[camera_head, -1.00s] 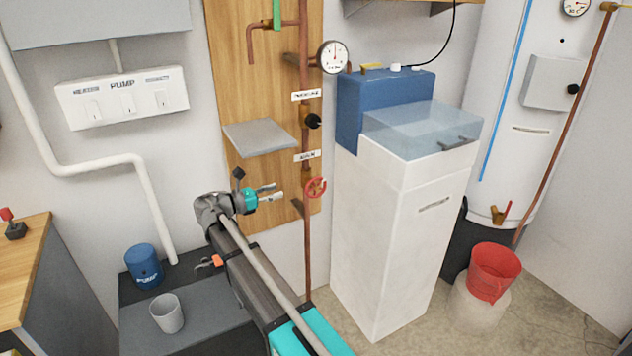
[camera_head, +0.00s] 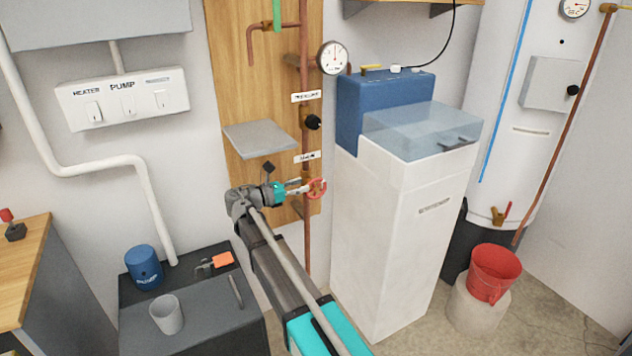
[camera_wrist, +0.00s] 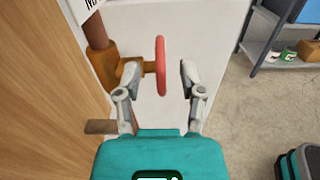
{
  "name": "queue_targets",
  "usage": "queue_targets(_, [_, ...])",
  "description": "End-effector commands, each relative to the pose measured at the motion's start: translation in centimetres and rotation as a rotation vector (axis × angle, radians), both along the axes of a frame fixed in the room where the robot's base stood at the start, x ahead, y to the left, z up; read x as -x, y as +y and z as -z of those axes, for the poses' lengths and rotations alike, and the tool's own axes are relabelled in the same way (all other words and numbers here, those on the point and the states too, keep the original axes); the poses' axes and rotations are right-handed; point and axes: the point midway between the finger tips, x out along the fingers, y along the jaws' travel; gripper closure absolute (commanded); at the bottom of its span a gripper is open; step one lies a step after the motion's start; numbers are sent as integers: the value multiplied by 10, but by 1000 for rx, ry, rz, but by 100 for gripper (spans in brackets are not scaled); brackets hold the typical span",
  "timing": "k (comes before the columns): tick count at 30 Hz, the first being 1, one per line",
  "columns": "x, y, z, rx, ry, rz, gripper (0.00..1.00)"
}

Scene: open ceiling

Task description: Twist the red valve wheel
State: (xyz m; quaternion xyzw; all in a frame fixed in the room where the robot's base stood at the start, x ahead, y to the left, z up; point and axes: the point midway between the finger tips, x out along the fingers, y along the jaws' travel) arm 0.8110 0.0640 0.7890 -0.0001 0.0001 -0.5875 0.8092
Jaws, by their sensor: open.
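The red valve wheel (camera_head: 317,188) sits on the vertical copper pipe against the wooden board. In the wrist view the wheel (camera_wrist: 160,66) appears nearly edge-on, on a brass stem and valve body (camera_wrist: 130,70). My gripper (camera_head: 300,186) is right at the wheel in the head view. In the wrist view my gripper (camera_wrist: 156,78) is open, with one finger to each side of the wheel's near rim. Both fingers look apart from the rim. In the head view the fingertips overlap the wheel's left side, so contact cannot be told there.
A grey shelf (camera_head: 260,138) juts from the board above my arm. The white cabinet (camera_head: 392,225) stands just right of the pipe. A dark bench (camera_head: 205,320) with a cup (camera_head: 166,314) and a blue can (camera_head: 144,266) is at lower left.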

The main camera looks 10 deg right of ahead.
Motion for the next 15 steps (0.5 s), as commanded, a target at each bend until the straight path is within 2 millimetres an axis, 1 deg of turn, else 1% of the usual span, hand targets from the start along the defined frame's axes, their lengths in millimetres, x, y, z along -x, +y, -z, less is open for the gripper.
queue_targets(1, [-2, -8, 0, 0, 0, 2, 49])
queue_targets(6, [-9, -30, 0, 0, 0, 2, 49])
queue_targets(9, [-13, -41, 0, 0, 0, 1, 49])
queue_targets(15, [-17, -51, 0, 0, 0, 1, 49])
